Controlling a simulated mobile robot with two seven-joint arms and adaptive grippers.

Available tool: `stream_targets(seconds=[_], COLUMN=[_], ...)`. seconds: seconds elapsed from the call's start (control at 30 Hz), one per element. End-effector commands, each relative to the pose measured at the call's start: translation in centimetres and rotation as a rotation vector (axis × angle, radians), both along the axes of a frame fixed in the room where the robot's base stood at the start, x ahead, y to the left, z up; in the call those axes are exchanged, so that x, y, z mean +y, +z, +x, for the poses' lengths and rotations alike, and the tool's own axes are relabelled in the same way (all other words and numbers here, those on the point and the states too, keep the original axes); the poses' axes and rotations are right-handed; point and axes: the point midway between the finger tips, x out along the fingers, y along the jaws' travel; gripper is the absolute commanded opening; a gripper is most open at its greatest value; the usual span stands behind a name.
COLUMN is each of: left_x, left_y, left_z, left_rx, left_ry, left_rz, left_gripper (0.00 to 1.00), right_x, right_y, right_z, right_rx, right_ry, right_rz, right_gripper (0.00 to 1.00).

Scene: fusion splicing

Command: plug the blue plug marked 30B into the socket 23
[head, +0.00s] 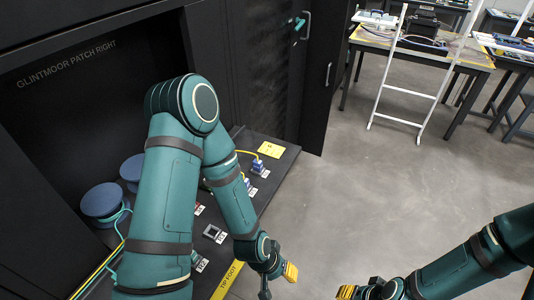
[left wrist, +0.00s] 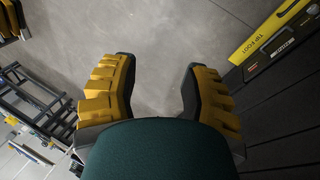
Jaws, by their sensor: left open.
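Two blue plugs sit on the dark panel shelf in the head view, a farther one (head: 258,164) with a yellow cable and a nearer one (head: 247,184) partly behind my left arm. Their white labels are too small to read, so I cannot tell which is 30B. A grey square socket (head: 213,232) and a labelled spot (head: 201,265) lie nearer; I cannot pick out socket 23. My left gripper (head: 278,281) is open and empty beyond the shelf's front edge, over the floor; its spread fingers show in the left wrist view (left wrist: 157,88). My right gripper (head: 362,291) is at the bottom edge, its jaws unclear.
Blue cable spools (head: 103,202) stand inside the dark cabinet at left, with yellow and green cables. The grey floor between is clear.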

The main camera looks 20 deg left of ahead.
Motion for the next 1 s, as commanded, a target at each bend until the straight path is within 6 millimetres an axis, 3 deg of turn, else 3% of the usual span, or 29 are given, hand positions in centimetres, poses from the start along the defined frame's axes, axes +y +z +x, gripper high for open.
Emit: stream_targets(seconds=[0.4,0.47,0.57,0.87,1.0], left_x=[0.0,0.0,0.0,0.6,1.9], left_y=[0.0,0.1,0.7,7.8,11.6], left_z=[0.0,0.0,0.0,0.9,2.5], left_rx=[0.001,0.001,-0.001,-0.016,-0.021], left_ry=[0.000,0.000,0.000,0.000,-0.031], left_rz=[0.000,0.000,-0.001,-0.001,0.013], left_gripper=[0.46,0.60,0.60,0.60,0.60], right_x=[0.0,0.0,0.0,-0.3,-0.5], right_y=[0.0,0.0,0.7,7.6,10.7], right_z=[0.0,0.0,0.0,0.5,0.7], right_rx=[0.001,0.000,0.000,-0.016,-0.023], right_ry=[-0.001,-0.001,-0.001,-0.010,-0.015], right_rz=[0.000,0.000,0.000,0.006,0.009], right_gripper=[0.39,0.39,0.39,0.39,0.39])
